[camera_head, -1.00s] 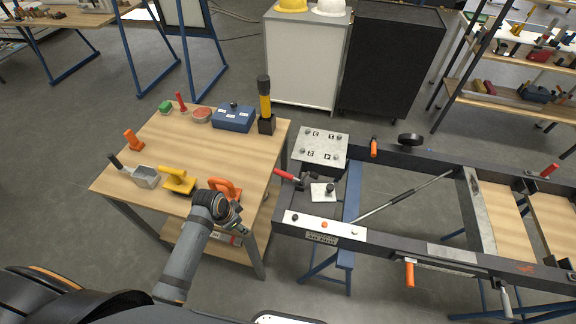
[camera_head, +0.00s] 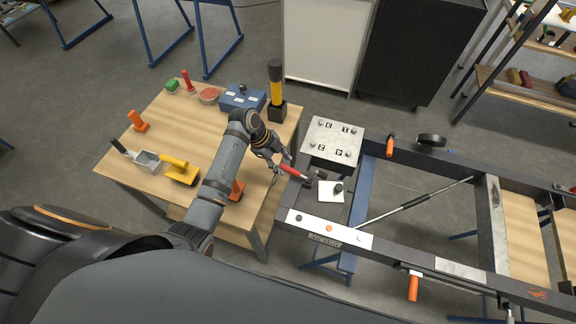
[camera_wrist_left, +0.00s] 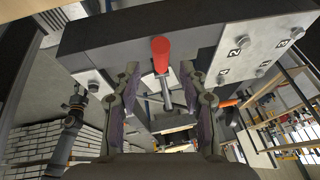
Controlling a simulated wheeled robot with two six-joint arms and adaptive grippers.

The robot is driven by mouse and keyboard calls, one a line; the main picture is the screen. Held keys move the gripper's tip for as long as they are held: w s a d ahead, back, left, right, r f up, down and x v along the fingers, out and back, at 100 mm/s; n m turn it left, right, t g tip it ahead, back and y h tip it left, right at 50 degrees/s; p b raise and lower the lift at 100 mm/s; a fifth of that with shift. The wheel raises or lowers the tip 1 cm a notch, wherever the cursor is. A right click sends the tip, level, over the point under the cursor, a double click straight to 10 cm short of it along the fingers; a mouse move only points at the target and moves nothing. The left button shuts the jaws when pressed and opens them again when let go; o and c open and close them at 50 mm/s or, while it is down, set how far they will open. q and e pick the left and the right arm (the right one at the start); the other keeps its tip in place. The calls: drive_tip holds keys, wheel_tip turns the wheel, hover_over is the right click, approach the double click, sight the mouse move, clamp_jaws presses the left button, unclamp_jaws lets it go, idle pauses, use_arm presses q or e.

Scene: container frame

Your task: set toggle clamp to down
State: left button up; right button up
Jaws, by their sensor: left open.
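The toggle clamp's red handle (camera_head: 293,171) sticks out to the left from the corner of the dark frame, near the small white plate (camera_head: 331,191). In the left wrist view the red handle (camera_wrist_left: 161,53) shows at the centre with its metal lever below it. My left gripper (camera_head: 281,163) is at the handle's outer end. Its fingers (camera_wrist_left: 160,105) are open, one on each side of the lever in the wrist picture; I cannot tell whether they touch it.
The wooden table (camera_head: 215,140) holds a blue box (camera_head: 242,97), a yellow-black tool (camera_head: 276,90) and several hand tools. A numbered metal plate (camera_head: 333,141) lies behind the clamp.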

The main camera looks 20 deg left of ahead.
sight(287, 168)
use_arm(q)
drive_tip(key=x, duration=0.4)
drive_tip(key=shift+w+f, duration=0.1)
drive_tip(key=shift+f, duration=0.15)
drive_tip(key=c, duration=0.5)
clamp_jaws()
use_arm(e)
drive_tip(key=shift+w+r, duration=0.2)
drive_tip(key=shift+w, duration=0.25)
drive_tip(key=shift+w+r, duration=0.2)
drive_tip(key=shift+w, duration=0.25)
